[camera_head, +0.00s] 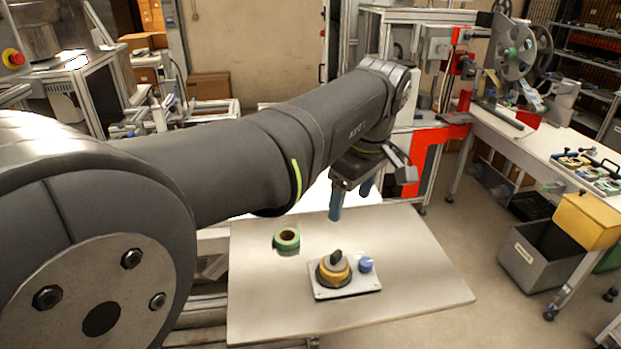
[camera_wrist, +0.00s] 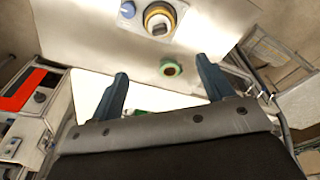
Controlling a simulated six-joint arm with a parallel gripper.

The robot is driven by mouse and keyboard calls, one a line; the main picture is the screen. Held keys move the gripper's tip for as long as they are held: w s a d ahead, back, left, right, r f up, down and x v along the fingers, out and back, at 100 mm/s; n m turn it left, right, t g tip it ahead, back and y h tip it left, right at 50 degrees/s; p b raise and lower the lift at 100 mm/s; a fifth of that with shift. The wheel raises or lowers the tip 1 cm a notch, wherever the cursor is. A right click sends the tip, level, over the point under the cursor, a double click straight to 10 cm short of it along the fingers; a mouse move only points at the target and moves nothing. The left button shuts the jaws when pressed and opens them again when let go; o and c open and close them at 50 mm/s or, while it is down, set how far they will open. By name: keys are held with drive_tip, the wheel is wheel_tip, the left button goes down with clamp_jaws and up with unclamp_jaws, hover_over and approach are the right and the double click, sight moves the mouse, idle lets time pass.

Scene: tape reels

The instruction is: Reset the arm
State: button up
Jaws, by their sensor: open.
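My gripper (camera_head: 352,199) is above the far part of the light table (camera_head: 420,262), fingers pointing down. In the wrist view its two blue fingers (camera_wrist: 164,88) stand wide apart with nothing held between them. A green tape reel (camera_head: 287,239) with a brown core lies flat on the table, left of my gripper. It also shows in the wrist view (camera_wrist: 171,68), beyond the fingertips. A white plate (camera_head: 349,289) nearer the front carries a yellow-and-black round piece (camera_head: 333,268) and a blue knob (camera_head: 365,264). My arm crosses the head view from the left.
A white side table (camera_head: 550,140) on the right holds reels and small parts. A red-and-grey machine frame (camera_head: 424,165) stands behind the table. The table's right part is clear.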

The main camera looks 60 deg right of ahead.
sight(337, 253)
idle(0.4)
drive_tip(key=w+f, duration=0.1)
drive_tip(key=f, duration=1)
drive_tip(key=w+f, duration=0.1)
drive_tip(key=f, duration=0.5)
drive_tip(key=shift+w+d+f, duration=0.1)
drive_tip(key=shift+w+d, duration=0.05)
drive_tip(key=shift+w, duration=0.15)
